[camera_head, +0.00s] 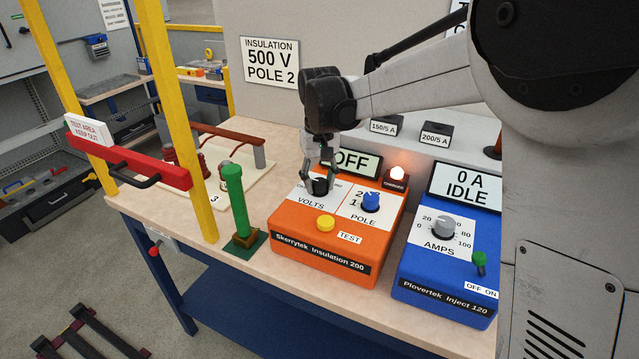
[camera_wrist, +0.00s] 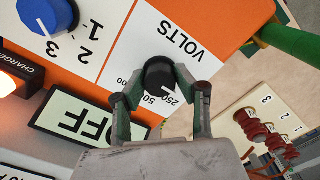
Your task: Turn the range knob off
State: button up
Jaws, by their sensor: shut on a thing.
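The range knob (camera_wrist: 159,74) is a round black knob on the white VOLTS panel of the orange Skerrytek Insulation 200 tester (camera_head: 323,248). In the wrist view its white mark points roughly toward the 250 print; the fingers cover part of the scale. My gripper (camera_wrist: 160,88) is shut on the knob, one finger on each side.
The blue POLE knob (camera_head: 370,201), yellow TEST button (camera_head: 326,223) and a lit CHARGED lamp (camera_head: 397,173) are close by. A green post (camera_head: 235,203) stands left of the tester. The blue Plovertek Inject 120 (camera_head: 440,278) stands to the right.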

aim_at(320, 181)
dwell(0.3)
jog(key=o, duration=1.1)
jog(key=shift+r, duration=0.15)
notch_tip(320, 181, up, 12)
jog(key=shift+f, duration=0.1)
